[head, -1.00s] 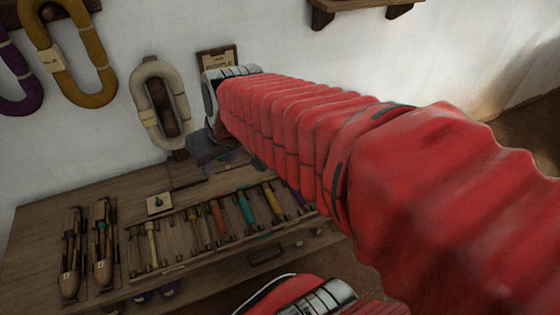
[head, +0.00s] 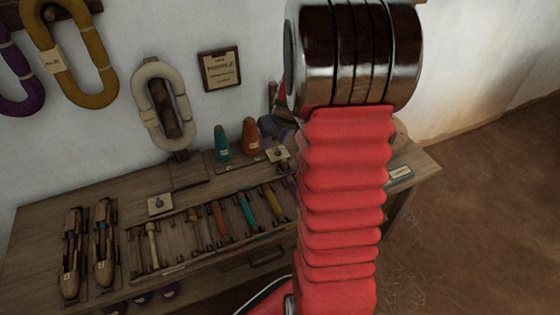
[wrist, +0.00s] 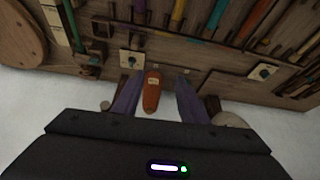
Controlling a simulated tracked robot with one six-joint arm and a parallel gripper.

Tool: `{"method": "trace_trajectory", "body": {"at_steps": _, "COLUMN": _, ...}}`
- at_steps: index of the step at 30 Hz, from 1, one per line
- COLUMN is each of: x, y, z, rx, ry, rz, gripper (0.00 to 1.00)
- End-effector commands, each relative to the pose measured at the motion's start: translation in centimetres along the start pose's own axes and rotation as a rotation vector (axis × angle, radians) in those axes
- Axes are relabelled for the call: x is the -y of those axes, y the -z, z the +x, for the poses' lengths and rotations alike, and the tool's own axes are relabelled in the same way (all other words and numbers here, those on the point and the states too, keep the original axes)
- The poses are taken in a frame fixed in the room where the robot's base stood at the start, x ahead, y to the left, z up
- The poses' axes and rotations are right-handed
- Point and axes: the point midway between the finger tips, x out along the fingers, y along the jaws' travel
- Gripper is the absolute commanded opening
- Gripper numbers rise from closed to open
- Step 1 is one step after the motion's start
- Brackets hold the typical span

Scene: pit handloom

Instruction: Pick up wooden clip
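I cannot pick out a wooden clip with certainty in either view. My gripper (wrist: 158,77) is open, its two purple-grey fingers spread above the back of the wooden bench. An orange cone (wrist: 152,92) shows between the fingers in the wrist view; the fingers do not appear closed on it. In the head view the same orange cone (head: 251,136) stands beside a teal cone (head: 222,143) at the back of the bench (head: 40,240). My gripper is mostly hidden there behind my red arm, just right of the orange cone.
A rack of coloured bobbins (head: 246,209) lies along the bench front. Two wooden shuttles (head: 104,248) lie at its left. Small plates with knobs (head: 160,204) sit on the bench. Yarn hanks (head: 163,105) and a framed sign (head: 219,69) hang on the wall. Open floor (head: 470,220) lies right.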

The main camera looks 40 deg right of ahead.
Motion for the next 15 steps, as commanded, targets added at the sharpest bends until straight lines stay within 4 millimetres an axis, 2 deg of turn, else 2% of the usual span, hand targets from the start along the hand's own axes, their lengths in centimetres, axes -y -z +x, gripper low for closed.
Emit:
{"method": "trace_trajectory", "body": {"at_steps": 1, "x": -1.6, "y": -0.4, "z": 1.4, "rx": 0.007, "ry": -0.007, "rz": 0.017, "gripper": 0.39}}
{"method": "trace_trajectory", "body": {"at_steps": 6, "x": -5.3, "y": -1.4, "z": 4.6, "rx": 0.016, "ry": -0.027, "rz": 0.042, "gripper": 0.39}}
{"method": "trace_trajectory", "body": {"at_steps": 10, "x": -6.7, "y": -1.8, "z": 5.8, "rx": 0.017, "ry": -0.036, "rz": 0.050, "gripper": 0.39}}
{"method": "trace_trajectory", "body": {"at_steps": 15, "x": -7.0, "y": -1.9, "z": 6.0, "rx": 0.016, "ry": -0.038, "rz": 0.051, "gripper": 0.39}}
